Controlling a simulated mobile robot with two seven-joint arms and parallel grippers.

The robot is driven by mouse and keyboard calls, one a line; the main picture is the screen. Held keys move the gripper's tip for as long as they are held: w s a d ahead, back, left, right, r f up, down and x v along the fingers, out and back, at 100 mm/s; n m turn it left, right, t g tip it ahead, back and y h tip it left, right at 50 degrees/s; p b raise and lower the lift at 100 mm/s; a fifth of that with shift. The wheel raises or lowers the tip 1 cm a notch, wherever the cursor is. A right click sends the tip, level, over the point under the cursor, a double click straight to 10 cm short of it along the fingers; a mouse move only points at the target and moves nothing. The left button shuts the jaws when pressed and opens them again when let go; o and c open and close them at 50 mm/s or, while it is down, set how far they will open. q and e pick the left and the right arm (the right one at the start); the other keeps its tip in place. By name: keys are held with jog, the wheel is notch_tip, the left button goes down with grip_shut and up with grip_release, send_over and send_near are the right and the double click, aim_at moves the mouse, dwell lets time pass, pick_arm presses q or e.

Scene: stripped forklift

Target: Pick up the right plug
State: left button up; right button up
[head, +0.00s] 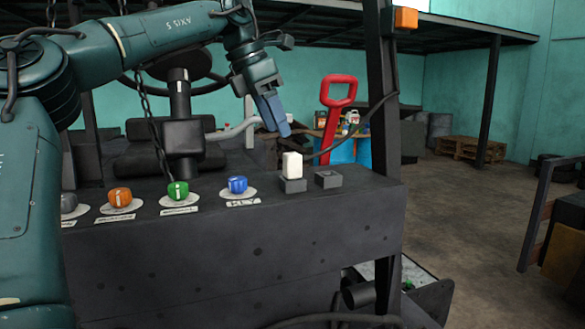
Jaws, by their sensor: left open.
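A white block-shaped plug (292,165) stands upright on a small dark socket block (293,185) at the right part of the dark console (230,240). A second dark socket block (328,179) sits just right of it, with a dark recess in its top and no white plug on it. My left gripper (283,128) points down above and slightly left of the white plug, apart from it. Its blue fingers are open and nothing shows between them. My right gripper is not in view.
A red handle (334,118) rises behind the sockets. A black cable (360,130) hangs from the dark post (383,130) toward the plug. Blue (238,185), green (178,191) and orange (119,197) knobs line the console to the left.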

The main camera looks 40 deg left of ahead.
aim_at(290, 154)
pick_arm(q)
jog(key=p+x, duration=0.1)
jog(key=x, duration=0.8)
jog(key=shift+w+f, duration=0.15)
jog(key=shift+w, duration=0.1)
grip_shut()
